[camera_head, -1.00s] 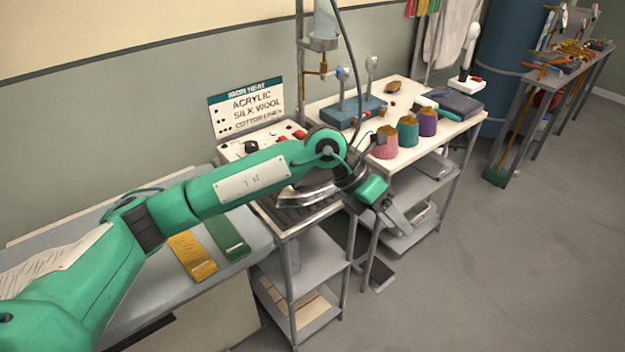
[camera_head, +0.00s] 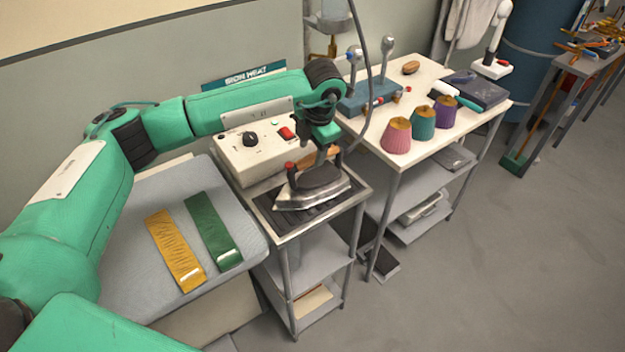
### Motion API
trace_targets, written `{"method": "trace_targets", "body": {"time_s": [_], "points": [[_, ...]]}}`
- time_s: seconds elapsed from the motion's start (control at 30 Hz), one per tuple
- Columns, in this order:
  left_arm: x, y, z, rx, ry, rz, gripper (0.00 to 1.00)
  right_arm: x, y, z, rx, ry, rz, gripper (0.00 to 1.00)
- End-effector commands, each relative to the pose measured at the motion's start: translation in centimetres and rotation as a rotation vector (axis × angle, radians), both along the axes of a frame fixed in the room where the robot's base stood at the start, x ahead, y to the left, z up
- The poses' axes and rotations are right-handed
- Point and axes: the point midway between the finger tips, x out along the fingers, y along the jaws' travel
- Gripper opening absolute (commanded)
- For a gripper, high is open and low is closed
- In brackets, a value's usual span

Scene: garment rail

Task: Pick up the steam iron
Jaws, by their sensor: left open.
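The steam iron (camera_head: 318,190) stands on a dark ribbed rest on the small metal stand (camera_head: 277,238). It has a silver soleplate, a dark body and a handle with a red knob at its left end. My left gripper (camera_head: 322,162) is over the iron's handle, pointing down, and is open. Its fingers overlap the handle in the picture, and I cannot tell whether they touch it. My right gripper is not in view.
A white control box (camera_head: 262,150) stands behind the iron. A hose (camera_head: 362,40) hangs down close to the gripper. The white table (camera_head: 425,75) at right holds several thread cones. A padded board (camera_head: 130,230) with two cloth strips lies at left.

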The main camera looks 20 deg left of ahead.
Motion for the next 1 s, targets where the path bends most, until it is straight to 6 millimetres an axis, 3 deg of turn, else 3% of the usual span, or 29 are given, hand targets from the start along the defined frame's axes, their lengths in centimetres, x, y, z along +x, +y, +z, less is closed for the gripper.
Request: {"method": "trace_targets", "body": {"time_s": [0.3, 0.6, 0.83, 0.87, 1.0], "points": [[0.2, 0.3, -2.3, 0.000, 0.004, 0.000, 0.50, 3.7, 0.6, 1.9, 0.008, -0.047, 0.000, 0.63], [0.7, 0.7, -5.9, -0.001, 0.001, -0.001, 0.50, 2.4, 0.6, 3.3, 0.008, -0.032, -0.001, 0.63], [0.8, 0.7, -6.2, -0.002, -0.001, -0.001, 0.50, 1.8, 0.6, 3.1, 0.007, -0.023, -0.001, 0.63], [0.8, 0.7, -6.2, -0.002, -0.001, -0.001, 0.48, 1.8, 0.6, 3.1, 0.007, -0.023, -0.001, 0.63], [0.8, 0.7, -6.2, -0.001, 0.000, -0.001, 0.21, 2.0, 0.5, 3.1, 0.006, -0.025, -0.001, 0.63]]}}
